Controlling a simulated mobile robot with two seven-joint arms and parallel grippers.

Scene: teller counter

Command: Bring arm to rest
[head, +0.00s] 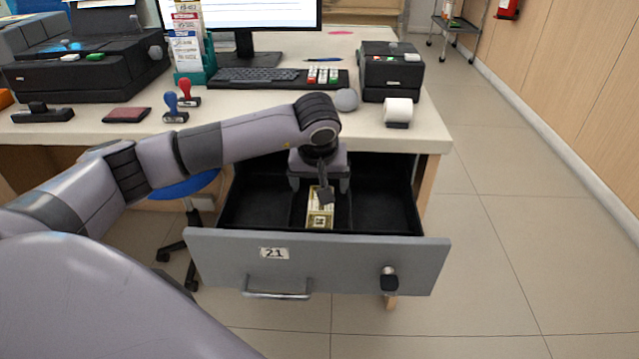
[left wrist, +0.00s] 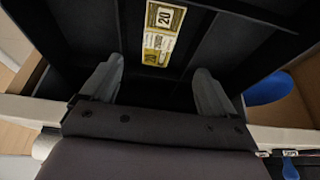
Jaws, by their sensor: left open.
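My left arm reaches in from the left over the counter, and its gripper (head: 320,190) points down into the open drawer (head: 225,262). The gripper is open, with its two fingers apart, and they also show in the left wrist view (left wrist: 155,88). A yellowish banknote bundle (head: 319,218) marked 20 lies in the drawer's middle compartment. In the left wrist view the bundle (left wrist: 162,32) lies flat on the black floor, beyond the fingertips and apart from them. The gripper partly hides the bundle in the head view. My right gripper is not in view.
The drawer has a handle (head: 277,295) and a lock with a key (head: 389,280). The counter (head: 250,103) above bears stamps (head: 174,108), a keyboard (head: 253,76), a small printer (head: 390,72) and a paper roll (head: 398,111). A blue stool (head: 185,187) stands left of the drawer.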

